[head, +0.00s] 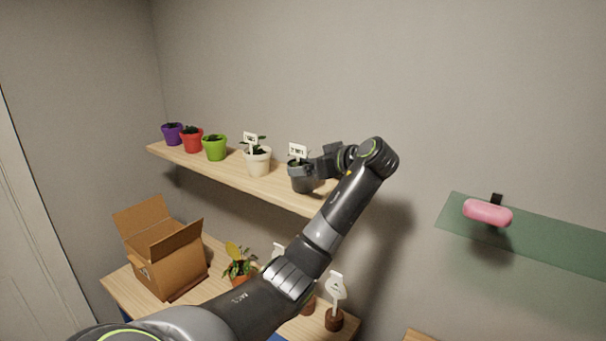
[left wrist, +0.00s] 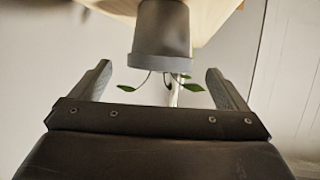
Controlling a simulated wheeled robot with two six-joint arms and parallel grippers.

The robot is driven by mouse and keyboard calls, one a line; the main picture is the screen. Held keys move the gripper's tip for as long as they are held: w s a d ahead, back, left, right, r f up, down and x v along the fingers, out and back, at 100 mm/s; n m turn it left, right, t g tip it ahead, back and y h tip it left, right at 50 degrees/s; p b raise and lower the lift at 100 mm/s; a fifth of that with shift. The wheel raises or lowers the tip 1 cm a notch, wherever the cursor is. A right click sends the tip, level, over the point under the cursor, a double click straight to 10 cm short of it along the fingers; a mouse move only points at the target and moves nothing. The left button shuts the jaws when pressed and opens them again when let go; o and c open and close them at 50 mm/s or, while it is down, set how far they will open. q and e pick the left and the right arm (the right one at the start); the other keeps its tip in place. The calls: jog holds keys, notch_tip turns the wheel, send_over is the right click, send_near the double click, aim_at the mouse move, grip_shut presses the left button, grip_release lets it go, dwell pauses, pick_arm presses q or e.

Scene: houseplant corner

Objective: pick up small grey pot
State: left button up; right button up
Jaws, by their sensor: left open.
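The small grey pot (head: 302,182) stands upright at the right part of the wooden wall shelf, with a plant and a white label in it. My left gripper (head: 318,165) is at the pot's right side in the head view, and partly covers it. In the left wrist view the picture is upside down. There the grey pot (left wrist: 162,38) appears ahead, lined up between the two open fingers (left wrist: 162,85), with its rim and green leaves toward me. The jaws are empty. Whether a finger touches the pot I cannot tell. My right gripper is not in view.
On the wooden shelf (head: 225,172) stand a cream pot (head: 258,162), a green pot (head: 215,150), a red pot (head: 192,142) and a purple pot (head: 172,137). Below, a table holds an open cardboard box (head: 172,262) and several plants. A glass shelf (head: 550,237) bears a pink object (head: 487,213).

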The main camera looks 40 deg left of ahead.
pick_arm(q)
jog(key=p+x, duration=0.3)
jog(key=shift+a, duration=0.4)
jog(key=shift+a+f+p, duration=0.3)
jog(key=shift+a, duration=0.2)
jog(key=shift+w+f, duration=0.1)
jog(key=shift+d, duration=0.1)
jog(key=shift+c, duration=0.4)
